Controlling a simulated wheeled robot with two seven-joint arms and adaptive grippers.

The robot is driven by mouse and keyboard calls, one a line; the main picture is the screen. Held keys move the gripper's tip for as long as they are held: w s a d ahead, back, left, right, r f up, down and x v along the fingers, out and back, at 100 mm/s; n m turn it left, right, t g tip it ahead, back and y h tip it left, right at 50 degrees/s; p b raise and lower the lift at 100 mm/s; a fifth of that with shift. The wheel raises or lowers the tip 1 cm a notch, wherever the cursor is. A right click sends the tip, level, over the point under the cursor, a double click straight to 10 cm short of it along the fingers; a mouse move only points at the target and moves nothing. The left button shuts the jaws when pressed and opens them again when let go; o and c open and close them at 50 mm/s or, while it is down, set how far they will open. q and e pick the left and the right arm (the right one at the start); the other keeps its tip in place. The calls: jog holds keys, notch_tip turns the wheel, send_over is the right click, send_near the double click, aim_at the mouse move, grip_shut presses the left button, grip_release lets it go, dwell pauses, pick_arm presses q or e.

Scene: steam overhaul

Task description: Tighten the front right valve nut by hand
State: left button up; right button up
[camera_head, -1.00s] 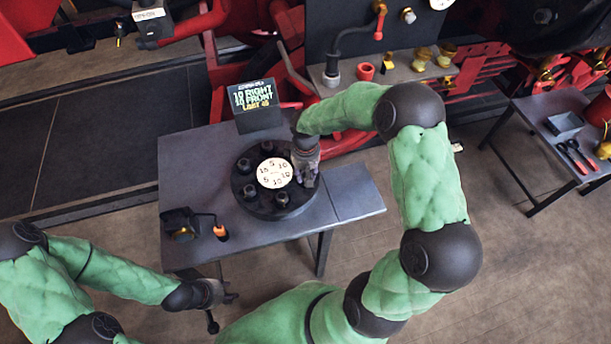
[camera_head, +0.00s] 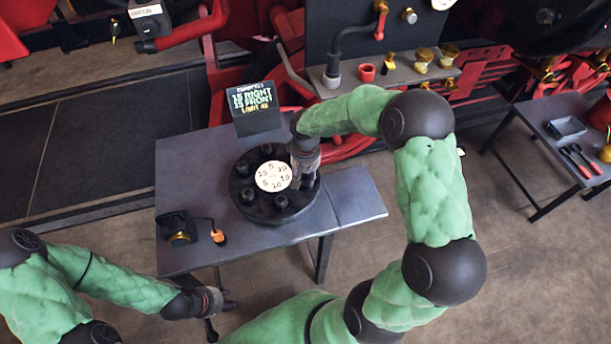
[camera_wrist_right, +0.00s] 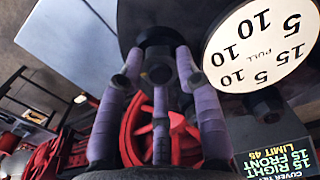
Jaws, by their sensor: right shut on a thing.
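A round black valve cover (camera_head: 273,212) with several black nuts around its rim lies on the grey table, a white numbered dial (camera_head: 273,177) at its centre. My right gripper (camera_head: 305,178) reaches down at its right edge. In the right wrist view its purple-grey fingers (camera_wrist_right: 158,78) are closed around a dark nut (camera_wrist_right: 156,36), beside the dial. The fingers partly hide this nut. A small display (camera_head: 254,108) behind the cover reads 15 RIGHT, 15 FRONT and a limit. My left gripper (camera_head: 222,299) hangs empty near the table's front left edge, its fingers apart.
A black device with a brass part (camera_head: 178,229) and an orange-tipped tool (camera_head: 218,237) sit at the table's front left. A side table (camera_head: 548,152) with red-handled tools stands at the right. Red machinery and a shelf (camera_head: 405,77) with brass cups stand behind.

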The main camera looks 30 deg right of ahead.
aim_at(306, 177)
jog(key=o, duration=1.2)
jog(key=shift+c, duration=0.2)
notch_tip(306, 177, up, 12)
